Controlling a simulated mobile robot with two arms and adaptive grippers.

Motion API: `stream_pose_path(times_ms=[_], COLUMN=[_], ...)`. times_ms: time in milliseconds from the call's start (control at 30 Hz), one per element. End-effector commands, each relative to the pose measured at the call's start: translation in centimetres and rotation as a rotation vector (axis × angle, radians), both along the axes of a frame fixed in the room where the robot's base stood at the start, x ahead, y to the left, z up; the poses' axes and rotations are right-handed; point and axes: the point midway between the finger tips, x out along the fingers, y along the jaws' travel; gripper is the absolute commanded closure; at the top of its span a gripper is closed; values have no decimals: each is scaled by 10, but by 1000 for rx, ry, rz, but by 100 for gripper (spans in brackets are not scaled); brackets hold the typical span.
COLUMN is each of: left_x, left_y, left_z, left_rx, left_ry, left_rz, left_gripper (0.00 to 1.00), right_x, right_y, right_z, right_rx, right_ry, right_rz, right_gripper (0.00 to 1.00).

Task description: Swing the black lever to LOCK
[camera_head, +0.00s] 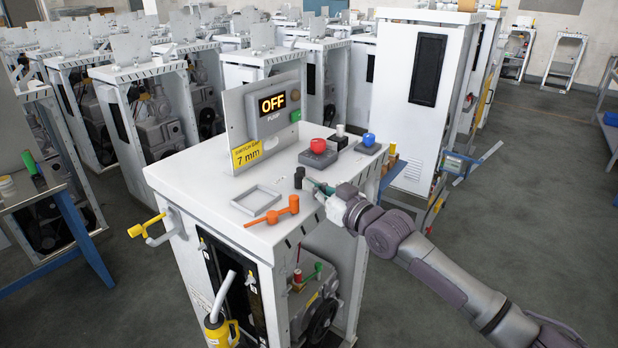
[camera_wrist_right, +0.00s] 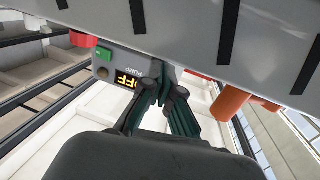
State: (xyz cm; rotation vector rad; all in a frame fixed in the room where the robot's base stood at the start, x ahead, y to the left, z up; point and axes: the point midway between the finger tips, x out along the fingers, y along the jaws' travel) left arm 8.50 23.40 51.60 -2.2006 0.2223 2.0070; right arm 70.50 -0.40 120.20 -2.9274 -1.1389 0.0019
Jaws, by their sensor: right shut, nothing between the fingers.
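A short upright black piece (camera_head: 299,177), which looks like the black lever's grip, stands on the white cabinet top (camera_head: 205,165), right of the orange lever (camera_head: 273,211). No LOCK marking is readable. My right gripper (camera_head: 314,186) is shut and empty, low over the cabinet's right edge, close beside the black piece; I cannot tell if they touch. In the right wrist view the dark green fingers (camera_wrist_right: 168,92) point toward the cabinet top, and the orange lever (camera_wrist_right: 230,103) shows on the right. My left gripper is out of view.
A panel display (camera_head: 273,103) reads OFF above a yellow 7 mm label (camera_head: 247,153). A red button (camera_head: 317,146) and a blue button (camera_head: 369,140) sit behind my gripper. An empty grey frame (camera_head: 257,200) lies left of the black piece. Other cabinets stand behind.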

Motion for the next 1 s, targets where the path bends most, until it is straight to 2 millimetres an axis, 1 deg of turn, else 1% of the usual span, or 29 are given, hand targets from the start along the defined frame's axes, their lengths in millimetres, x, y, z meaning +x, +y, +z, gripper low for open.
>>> stream_pose_path(times_ms=[33,167,533,733,1000], left_x=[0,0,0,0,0], left_y=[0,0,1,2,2], left_z=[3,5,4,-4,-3], left_rx=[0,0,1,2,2], left_ry=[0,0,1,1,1], left_rz=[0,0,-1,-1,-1], left_gripper=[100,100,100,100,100], right_x=[4,9,10,7,7], right_y=[3,8,9,30,33], right_z=[2,1,0,-2,0], right_rx=[0,-1,0,4,0], right_ry=[0,-1,-1,1,-1], right_rz=[0,-1,0,2,0], right_gripper=[100,100,100,100,100])
